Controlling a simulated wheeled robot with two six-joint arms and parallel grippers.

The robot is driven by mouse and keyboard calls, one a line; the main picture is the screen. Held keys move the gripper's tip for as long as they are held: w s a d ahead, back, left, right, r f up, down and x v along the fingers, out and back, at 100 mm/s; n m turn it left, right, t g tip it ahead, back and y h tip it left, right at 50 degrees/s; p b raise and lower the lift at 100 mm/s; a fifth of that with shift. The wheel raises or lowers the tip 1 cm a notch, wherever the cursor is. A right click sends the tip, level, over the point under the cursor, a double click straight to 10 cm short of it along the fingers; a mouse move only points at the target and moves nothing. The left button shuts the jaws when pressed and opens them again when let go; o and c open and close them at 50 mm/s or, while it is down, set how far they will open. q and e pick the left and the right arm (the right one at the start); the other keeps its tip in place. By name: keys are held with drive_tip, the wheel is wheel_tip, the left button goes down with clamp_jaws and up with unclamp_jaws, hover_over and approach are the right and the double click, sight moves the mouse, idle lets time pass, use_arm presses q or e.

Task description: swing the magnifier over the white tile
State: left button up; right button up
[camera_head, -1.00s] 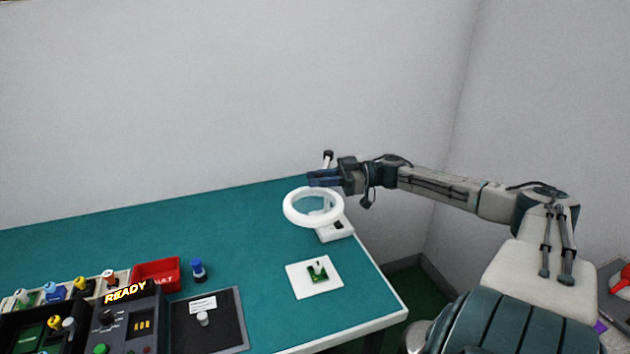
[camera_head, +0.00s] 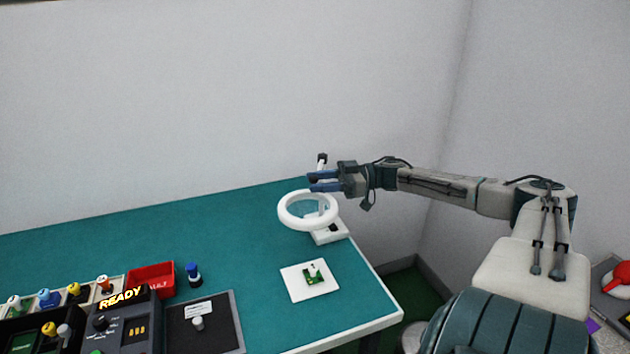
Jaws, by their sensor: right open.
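The magnifier (camera_head: 284,219) is a white ring with a lens, on a white base (camera_head: 331,234) near the table's right edge. Its ring hangs behind the white tile, not over it. The white tile (camera_head: 296,289) lies flat on the table and bears a small green circuit board (camera_head: 313,274). My right gripper (camera_head: 314,181) is open, with its blue fingers pointing left just above the back of the ring. Nothing shows between the fingers. Whether a finger touches the magnifier or its dark-tipped post (camera_head: 322,160), I cannot tell. My left gripper is not in view.
At the front left are a red bin (camera_head: 151,279), a blue-capped item (camera_head: 193,273), a dark mat (camera_head: 226,322), a READY console (camera_head: 130,331) and a rack of coloured parts (camera_head: 60,295). The table (camera_head: 130,232) is clear in the middle and back.

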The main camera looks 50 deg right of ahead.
drive_tip(key=p+v, duration=0.3)
drive_tip(key=v, duration=0.6)
drive_tip(key=shift+s+d+p, duration=0.2)
drive_tip(key=shift+d+p, duration=0.05)
drive_tip(key=shift+p, duration=0.05)
